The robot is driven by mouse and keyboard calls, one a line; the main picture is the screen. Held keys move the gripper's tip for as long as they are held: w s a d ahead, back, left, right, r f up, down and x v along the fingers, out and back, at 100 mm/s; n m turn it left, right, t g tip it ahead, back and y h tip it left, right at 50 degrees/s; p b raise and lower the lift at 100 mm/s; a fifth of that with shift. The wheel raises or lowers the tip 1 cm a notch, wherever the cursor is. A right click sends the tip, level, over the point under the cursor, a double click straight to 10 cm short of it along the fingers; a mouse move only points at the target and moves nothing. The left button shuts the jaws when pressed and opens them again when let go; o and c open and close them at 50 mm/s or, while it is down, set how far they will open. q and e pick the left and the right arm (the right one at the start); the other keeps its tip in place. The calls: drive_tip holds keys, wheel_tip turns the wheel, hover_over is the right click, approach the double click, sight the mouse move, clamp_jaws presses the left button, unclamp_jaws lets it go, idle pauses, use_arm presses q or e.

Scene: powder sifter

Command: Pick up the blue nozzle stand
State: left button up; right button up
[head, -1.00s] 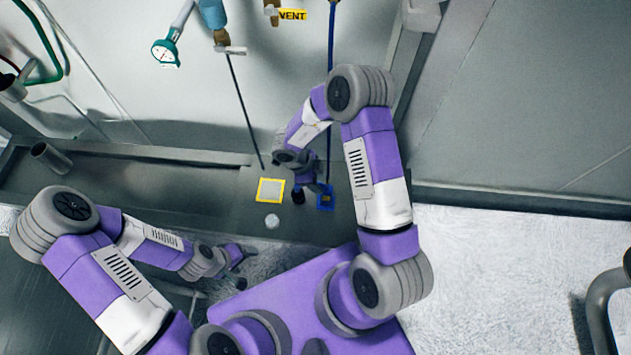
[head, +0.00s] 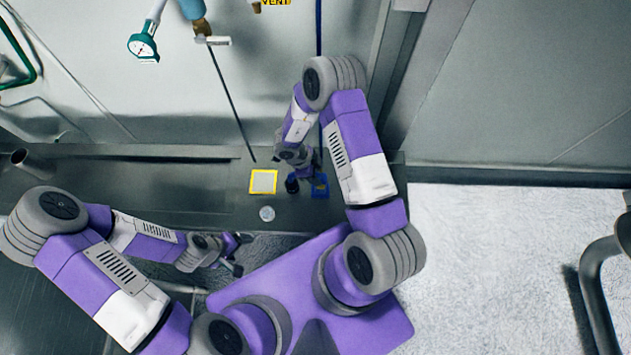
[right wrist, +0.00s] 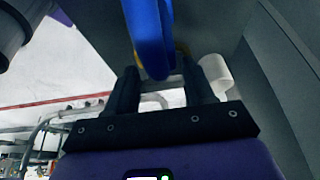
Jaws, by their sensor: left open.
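In the right wrist view a long blue piece (right wrist: 150,40) reaches down between the spread fingers of my right gripper (right wrist: 161,90), with gaps at both sides. I cannot tell whether it belongs to the stand. My left gripper (head: 238,254) is open and empty, low and left of the ledge.
A yellow-edged square plate (head: 263,181) and a small round pale disc (head: 267,213) lie on the ledge left of the blue piece. A small dark cylinder (head: 292,184) is beside it. A thin dark rod (head: 230,100) slants down the wall. A gauge (head: 143,46) hangs upper left.

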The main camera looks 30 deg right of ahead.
clamp_jaws()
idle(1.3)
